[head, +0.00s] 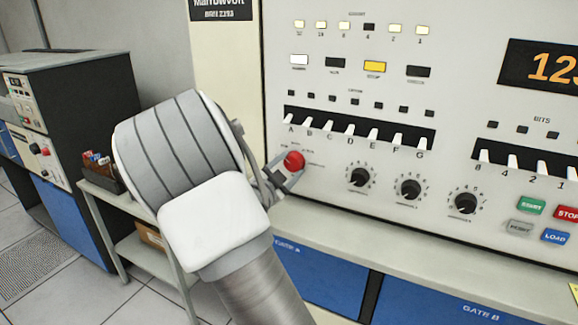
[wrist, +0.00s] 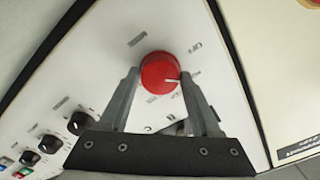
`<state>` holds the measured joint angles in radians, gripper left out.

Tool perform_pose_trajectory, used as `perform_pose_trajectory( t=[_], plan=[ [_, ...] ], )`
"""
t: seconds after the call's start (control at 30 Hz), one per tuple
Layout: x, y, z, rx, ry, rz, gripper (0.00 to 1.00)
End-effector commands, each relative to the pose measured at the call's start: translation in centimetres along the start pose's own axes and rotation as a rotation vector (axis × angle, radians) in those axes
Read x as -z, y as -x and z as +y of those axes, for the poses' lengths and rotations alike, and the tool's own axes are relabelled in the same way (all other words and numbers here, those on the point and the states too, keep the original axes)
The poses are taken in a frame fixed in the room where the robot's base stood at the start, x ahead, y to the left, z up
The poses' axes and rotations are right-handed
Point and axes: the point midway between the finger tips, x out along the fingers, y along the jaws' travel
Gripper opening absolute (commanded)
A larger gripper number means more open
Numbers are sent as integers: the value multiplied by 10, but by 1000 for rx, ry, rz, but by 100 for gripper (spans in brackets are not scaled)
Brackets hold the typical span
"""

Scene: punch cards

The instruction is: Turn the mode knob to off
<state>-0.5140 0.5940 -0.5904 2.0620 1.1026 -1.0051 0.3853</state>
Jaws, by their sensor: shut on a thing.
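The mode knob (head: 294,161) is a round red knob on the pale front panel, left of the black knobs and below the left end of the lettered switch row. My gripper (wrist: 160,80) is shut on the red knob, one finger on each side. In the head view my gripper (head: 284,175) reaches the knob from the lower left.
Black knobs (head: 411,187) stand in a row to the right of the red knob. A row of lettered switches (head: 350,130) is just above. Coloured buttons (head: 530,205) are at the lower right. A small cart (head: 140,250) stands at the left.

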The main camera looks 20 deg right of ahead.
Motion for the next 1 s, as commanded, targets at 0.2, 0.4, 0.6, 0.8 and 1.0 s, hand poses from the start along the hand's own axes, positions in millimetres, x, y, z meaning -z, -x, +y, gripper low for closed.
perform_pose_trajectory(
  t=[0.2,0.4,0.6,0.8,1.0],
  plan=[
    [2,0,-2,-1,156,0,9],
    [2,0,-2,-1,329,-1,9],
    [2,0,-1,-1,490,-1,9],
    [2,0,-1,-1,613,-1,9],
    [1,0,0,0,689,0,9]
  ],
)
